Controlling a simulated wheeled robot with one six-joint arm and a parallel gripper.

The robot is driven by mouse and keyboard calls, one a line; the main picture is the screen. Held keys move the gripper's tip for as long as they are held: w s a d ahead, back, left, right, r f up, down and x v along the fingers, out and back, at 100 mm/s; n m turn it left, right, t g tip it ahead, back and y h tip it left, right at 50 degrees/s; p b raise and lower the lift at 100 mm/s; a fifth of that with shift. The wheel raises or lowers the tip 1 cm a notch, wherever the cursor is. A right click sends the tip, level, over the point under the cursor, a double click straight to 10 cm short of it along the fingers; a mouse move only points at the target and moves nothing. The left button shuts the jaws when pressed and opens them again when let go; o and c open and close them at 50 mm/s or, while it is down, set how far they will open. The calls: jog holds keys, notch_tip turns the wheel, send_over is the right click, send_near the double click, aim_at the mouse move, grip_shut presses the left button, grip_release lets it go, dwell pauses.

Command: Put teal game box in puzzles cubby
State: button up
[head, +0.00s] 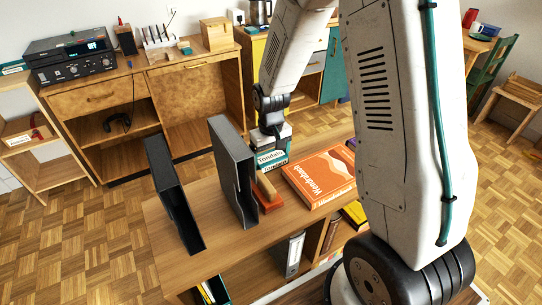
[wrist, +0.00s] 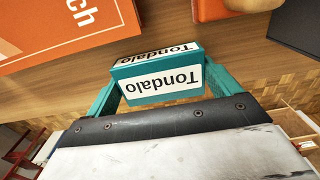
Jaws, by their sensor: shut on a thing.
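The teal game box (head: 270,159), with "Tondalo" on a white label, is in my gripper above the wooden shelf unit's top. In the wrist view the box (wrist: 157,76) sits between the two teal fingers of my gripper (wrist: 160,84), which is shut on it. Whether the box touches the top is unclear. No puzzles label is readable, so I cannot tell which cubby is the puzzles one.
The wooden unit (head: 185,258) has open cubbies in front, one with a grey binder (head: 292,254). A large orange box (head: 320,177) lies right of the held box. Two dark upright holders (head: 232,170) (head: 173,195) stand left. A small orange-brown item (head: 268,193) lies close by.

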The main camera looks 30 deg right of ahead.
jog(key=shift+f, duration=0.15)
jog(key=o, duration=0.8)
